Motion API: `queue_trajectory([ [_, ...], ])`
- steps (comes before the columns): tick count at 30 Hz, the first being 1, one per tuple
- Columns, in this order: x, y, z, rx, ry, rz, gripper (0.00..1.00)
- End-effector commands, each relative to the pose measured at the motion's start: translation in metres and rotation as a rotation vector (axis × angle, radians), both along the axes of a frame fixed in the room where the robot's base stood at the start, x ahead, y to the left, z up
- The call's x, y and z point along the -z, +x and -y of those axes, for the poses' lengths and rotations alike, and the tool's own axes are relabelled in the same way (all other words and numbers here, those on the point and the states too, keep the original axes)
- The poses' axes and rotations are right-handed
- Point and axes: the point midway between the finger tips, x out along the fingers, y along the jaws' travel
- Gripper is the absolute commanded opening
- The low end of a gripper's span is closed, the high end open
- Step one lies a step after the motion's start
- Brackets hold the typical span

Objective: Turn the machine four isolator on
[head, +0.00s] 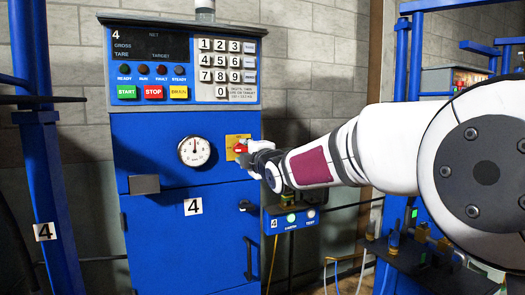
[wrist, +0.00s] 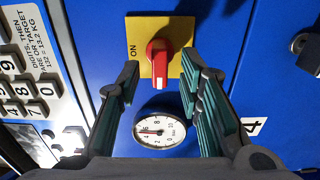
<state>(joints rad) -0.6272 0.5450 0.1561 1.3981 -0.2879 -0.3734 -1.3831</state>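The machine four isolator is a red rotary handle (wrist: 159,58) on a yellow plate (wrist: 134,33) on the blue cabinet marked 4. In the wrist view its grip runs up and down the picture, and the word ON is at the plate's left edge, so the grip lies across that direction. In the head view the red handle (head: 241,146) is partly hidden by my gripper (head: 254,155). In the wrist view my gripper (wrist: 160,66) is open, its fingertips on either side of the handle with gaps showing. I cannot tell how deep the handle sits between them.
A round dial gauge (head: 194,151) is left of the isolator. A keypad (head: 227,68) and START, STOP buttons (head: 153,92) are above. A small blue box (head: 291,220) with buttons is below right. A door handle (head: 249,258) projects lower down. Blue posts (head: 52,170) stand at the left.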

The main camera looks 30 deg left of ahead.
Motion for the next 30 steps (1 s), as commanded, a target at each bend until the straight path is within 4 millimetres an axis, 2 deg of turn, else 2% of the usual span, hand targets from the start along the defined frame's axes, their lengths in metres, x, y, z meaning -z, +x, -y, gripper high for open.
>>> queue_trajectory([
  [3,0.0,0.011,-0.012,0.0,0.0,0.0,0.33],
  [9,0.0,0.02,-0.024,0.0,0.0,-0.001,0.33],
  [20,0.0,0.023,-0.026,0.001,-0.001,-0.001,0.33],
  [21,0.0,0.023,-0.026,0.001,-0.001,-0.001,0.31],
  [25,0.0,0.023,-0.026,0.001,-0.001,-0.001,0.02],
  [30,0.0,0.023,-0.026,0.001,-0.001,-0.001,0.0],
])
